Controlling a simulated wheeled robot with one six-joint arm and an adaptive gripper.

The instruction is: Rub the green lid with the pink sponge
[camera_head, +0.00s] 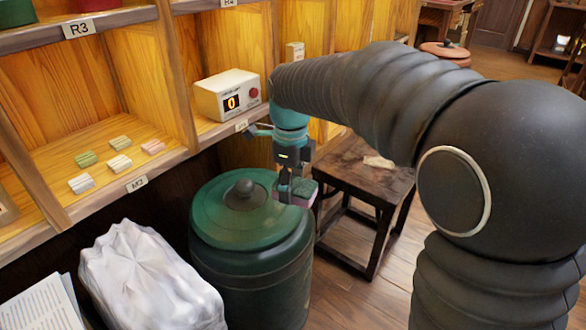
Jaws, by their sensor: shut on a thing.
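The green lid (216,213) sits on a dark green round bin (262,280) and has a dark knob (244,188) at its middle. My gripper (291,195) is over the right part of the lid, pointing down. It is shut on the pink sponge (300,203), which has a dark green top layer and a pink lower side. The sponge is at the lid's right edge, to the right of the knob. I cannot tell whether it touches the lid. The fingers hide part of the sponge.
A white device (225,92) showing 0 stands on the shelf behind the bin. Several small ridged blocks (121,163) lie in the shelf at left. A white bag (150,278) stands left of the bin. A dark wooden stool (365,180) stands close on the right, with a pale item on it.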

